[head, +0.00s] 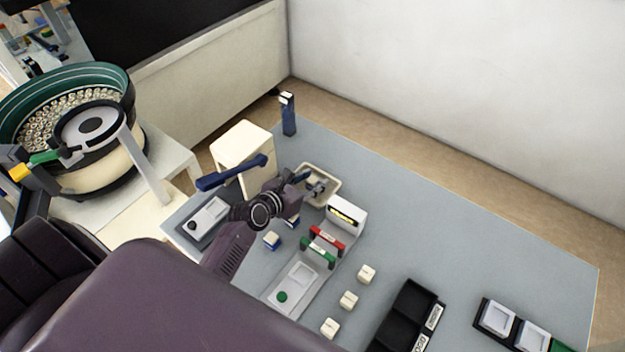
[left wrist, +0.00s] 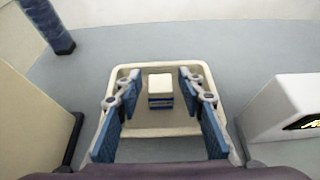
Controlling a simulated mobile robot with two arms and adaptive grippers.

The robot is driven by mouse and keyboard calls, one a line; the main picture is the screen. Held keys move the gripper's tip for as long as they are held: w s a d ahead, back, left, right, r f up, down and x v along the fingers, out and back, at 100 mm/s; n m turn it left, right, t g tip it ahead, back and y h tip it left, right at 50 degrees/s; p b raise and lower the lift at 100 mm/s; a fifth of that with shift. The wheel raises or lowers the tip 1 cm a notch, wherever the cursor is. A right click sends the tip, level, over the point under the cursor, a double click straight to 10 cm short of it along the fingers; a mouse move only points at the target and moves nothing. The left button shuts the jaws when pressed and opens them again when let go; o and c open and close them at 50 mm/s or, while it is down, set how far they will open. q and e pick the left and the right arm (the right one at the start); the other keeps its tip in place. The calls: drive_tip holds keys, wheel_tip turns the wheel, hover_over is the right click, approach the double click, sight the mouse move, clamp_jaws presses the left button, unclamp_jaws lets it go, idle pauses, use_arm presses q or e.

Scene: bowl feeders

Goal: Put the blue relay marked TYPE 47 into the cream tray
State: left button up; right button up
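The cream tray (head: 335,197) stands at the far left part of the table. It fills the middle of the left wrist view (left wrist: 160,132). A relay with a cream top and blue lower body (left wrist: 160,92) sits upright inside the tray, near its far wall. No marking on it can be read. My left gripper (head: 309,182) is over the tray, its blue fingers spread on either side of the relay with gaps on both sides. A blue relay with a pale top (head: 272,240) stands on the table beside my left arm. Another blue one is partly hidden beneath the arm. My right gripper is not in view.
A cream box (head: 242,145) stands left of the tray, and a white unit with a yellow display (head: 346,212) right of it. Red (head: 327,239) and green handles, several cream blocks (head: 367,274) and black bins (head: 405,315) are nearer.

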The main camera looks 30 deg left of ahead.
use_arm(q)
drive_tip(key=shift+r, duration=0.25)
drive_tip(key=v, duration=1.1)
drive_tip(key=shift+s+p, duration=0.2)
drive_tip(key=shift+p, duration=0.1)
drive_tip(key=shift+s+a+r, duration=0.1)
drive_tip(key=shift+s, duration=0.15)
